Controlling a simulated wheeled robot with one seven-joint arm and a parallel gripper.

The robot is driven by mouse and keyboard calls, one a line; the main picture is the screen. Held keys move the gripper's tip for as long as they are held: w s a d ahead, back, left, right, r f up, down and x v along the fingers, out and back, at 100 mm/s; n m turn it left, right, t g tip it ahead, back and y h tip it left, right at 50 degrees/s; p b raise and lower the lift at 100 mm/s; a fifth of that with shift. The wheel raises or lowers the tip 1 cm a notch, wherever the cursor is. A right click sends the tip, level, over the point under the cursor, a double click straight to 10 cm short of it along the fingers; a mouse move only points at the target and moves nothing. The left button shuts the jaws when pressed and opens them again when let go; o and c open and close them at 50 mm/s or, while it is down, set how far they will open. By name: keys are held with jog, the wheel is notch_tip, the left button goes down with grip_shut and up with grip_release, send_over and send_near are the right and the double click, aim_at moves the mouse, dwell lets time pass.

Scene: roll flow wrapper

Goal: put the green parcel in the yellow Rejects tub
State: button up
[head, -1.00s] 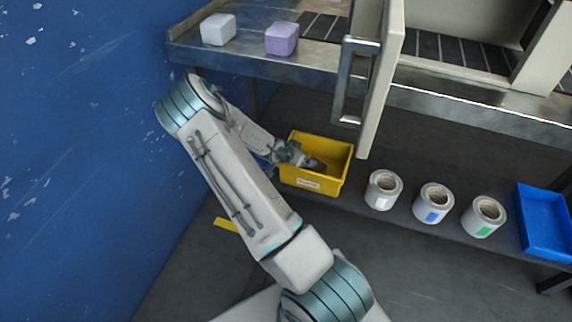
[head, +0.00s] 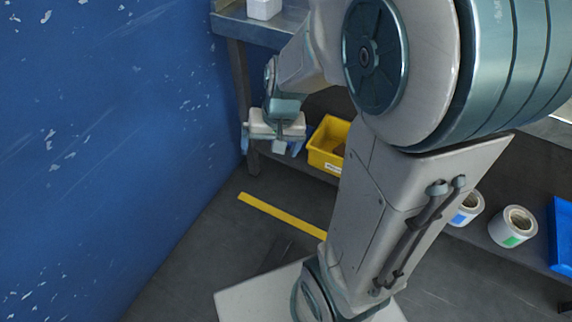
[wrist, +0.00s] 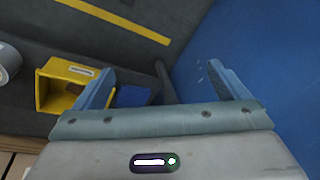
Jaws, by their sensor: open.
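No green parcel can be made out in any view. The yellow tub (head: 325,150) stands on the low shelf, partly hidden behind my arm in the head view. It also shows at the left of the wrist view (wrist: 78,70), with a white label on its side. Its inside is dark and brownish, and I cannot tell what lies in it. My gripper (head: 272,144) is to the left of the tub in the head view, near the table leg. In the wrist view its blue fingers (wrist: 158,76) are spread wide with nothing held between them.
A white block (head: 264,9) sits on the upper table. Label rolls (head: 513,227) and a blue tray (head: 562,235) stand on the shelf at right. The blue wall (head: 110,130) is close on the left. A yellow stripe (head: 282,215) marks the floor.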

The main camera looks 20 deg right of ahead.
jog(key=s+r+n+g+h, duration=0.1)
jog(key=s+r+n, duration=0.2)
jog(key=s, duration=0.7)
jog(key=shift+r+n+h, duration=0.3)
jog(key=shift+r+h, duration=0.1)
jog(key=shift+r, duration=0.35)
